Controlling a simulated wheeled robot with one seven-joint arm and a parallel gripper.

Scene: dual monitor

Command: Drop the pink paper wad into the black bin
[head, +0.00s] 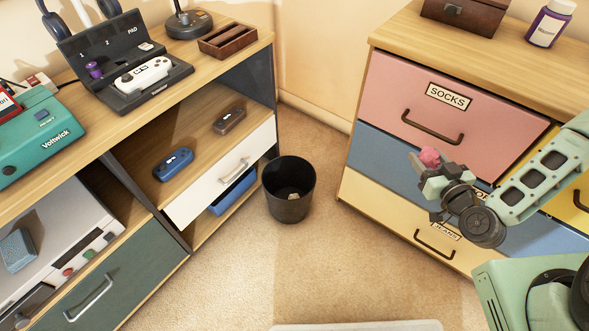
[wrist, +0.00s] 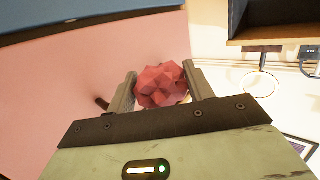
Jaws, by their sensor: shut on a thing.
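The pink paper wad (wrist: 161,85) is a crumpled, faceted ball held between the two fingers of my gripper (wrist: 162,88) in the wrist view. In the head view the wad (head: 429,156) shows at the tip of my gripper (head: 432,168), in front of the drawers at the right. My gripper is shut on it. The black bin (head: 289,205) stands on the floor between the two pieces of furniture, left of my gripper and apart from it. A small light-coloured thing lies inside the bin.
A dresser with a pink SOCKS drawer (head: 440,100) and other coloured drawers stands close behind my gripper. The carpet (head: 330,265) in front of the bin is clear.

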